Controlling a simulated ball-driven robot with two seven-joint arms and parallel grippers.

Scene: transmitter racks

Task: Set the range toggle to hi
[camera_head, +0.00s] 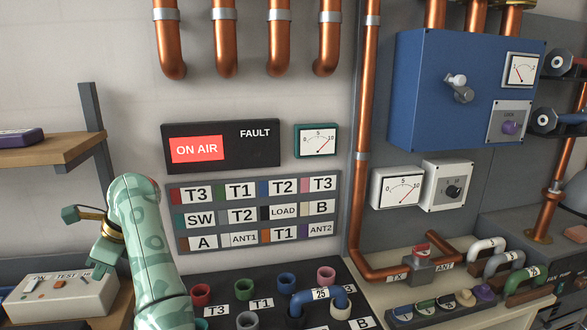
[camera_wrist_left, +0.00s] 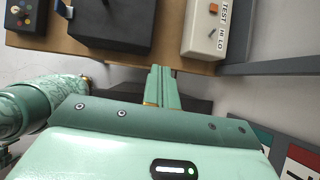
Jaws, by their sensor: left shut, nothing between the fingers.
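The pale test box (camera_head: 62,302) sits on a wooden shelf at the lower left, with an orange switch and printed labels on top. In the left wrist view the test box (camera_wrist_left: 201,32) stands at the top, with TEST and HI LO labels. A small dark toggle (camera_wrist_left: 219,32) is beside the HI LO label; which way it leans is too small to tell. My left gripper (camera_head: 100,268) is shut and empty, close to the box's right end. In the wrist view its fingers (camera_wrist_left: 161,72) point toward the shelf edge, left of the box. My right gripper is out of view.
The wooden shelf (camera_wrist_left: 110,52) also holds a dark box (camera_wrist_left: 110,22) beside the test box. A shelf upright (camera_head: 92,120) rises behind my left arm. A dark panel with coloured sockets (camera_head: 245,289) lies right of the arm.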

